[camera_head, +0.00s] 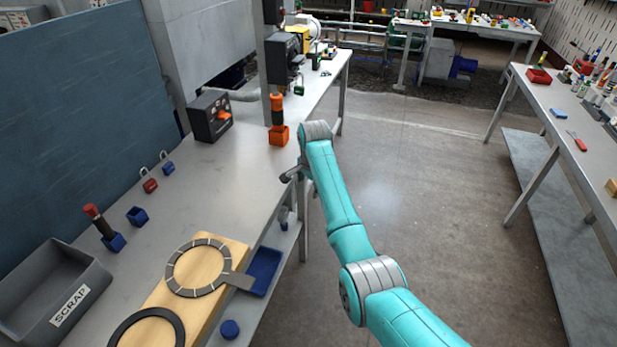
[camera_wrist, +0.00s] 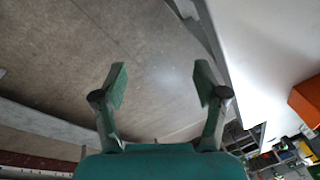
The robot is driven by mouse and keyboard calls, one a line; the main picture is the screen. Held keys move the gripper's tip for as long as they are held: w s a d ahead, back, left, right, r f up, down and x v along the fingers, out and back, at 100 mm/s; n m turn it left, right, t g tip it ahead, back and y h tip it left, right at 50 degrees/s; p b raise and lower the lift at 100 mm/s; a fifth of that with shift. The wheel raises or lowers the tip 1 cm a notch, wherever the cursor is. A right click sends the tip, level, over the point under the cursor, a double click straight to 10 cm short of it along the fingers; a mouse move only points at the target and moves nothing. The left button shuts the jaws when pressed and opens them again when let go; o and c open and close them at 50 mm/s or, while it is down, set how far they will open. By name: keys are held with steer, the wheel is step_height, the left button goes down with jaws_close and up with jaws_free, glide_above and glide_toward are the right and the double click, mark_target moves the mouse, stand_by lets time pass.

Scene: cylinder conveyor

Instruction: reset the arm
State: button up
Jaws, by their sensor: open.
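My gripper (camera_wrist: 160,88) shows in the wrist view with its two green fingers spread apart and nothing between them. Bare floor lies beyond the fingertips. In the head view my teal arm reaches forward over the floor, and its wrist end is beside the right edge of the left workbench (camera_head: 222,178). The gripper's fingers are mostly hidden behind the wrist in that view. An orange block holder (camera_head: 279,135) with an orange and black cylinder (camera_head: 277,110) in it stands on the bench close to the wrist; the orange shows at the right of the wrist view (camera_wrist: 307,101).
A grey SCRAP bin (camera_head: 95,275), a blue holder with a dark, red-topped cylinder (camera_head: 95,213), small padlocks and a wooden board (camera_head: 228,245) with dark rings are on the bench. A black box (camera_head: 210,116) stands farther back. Open floor (camera_head: 420,220) separates it from the right bench (camera_head: 560,110).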

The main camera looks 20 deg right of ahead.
steer(key=s+a+f+n+t, duration=0.1)
steer(key=s+f+n, duration=0.1)
steer(key=s+f, duration=0.6)
steer(key=s+f+n+t, duration=0.15)
steer(key=s+f, duration=0.35)
steer(key=f, duration=0.6)
steer(key=s+a+f+n+t, duration=0.15)
steer(key=s+f, duration=0.25)
steer(key=s, duration=0.7)
steer(key=s+f+n+t, duration=0.2)
steer(key=s+f, duration=0.1)
steer(key=s, duration=0.8)
steer(key=s+r+n+t, duration=0.15)
steer(key=s+r, duration=0.25)
steer(key=s, duration=0.5)
steer(key=s+r+n+t, duration=0.15)
steer(key=s+r, duration=0.25)
steer(key=s, duration=0.5)
steer(key=s+r+n+t, duration=0.1)
steer(key=s+r, duration=0.6)
steer(key=r, duration=0.3)
steer(key=s+a+r+n+t, duration=0.1)
steer(key=s+r+n+t, duration=0.1)
steer(key=s+r, duration=0.5)
step_height(320, 180, up, 4)
steer(key=shift+s+r, duration=0.2)
steer(key=shift+s, duration=0.05)
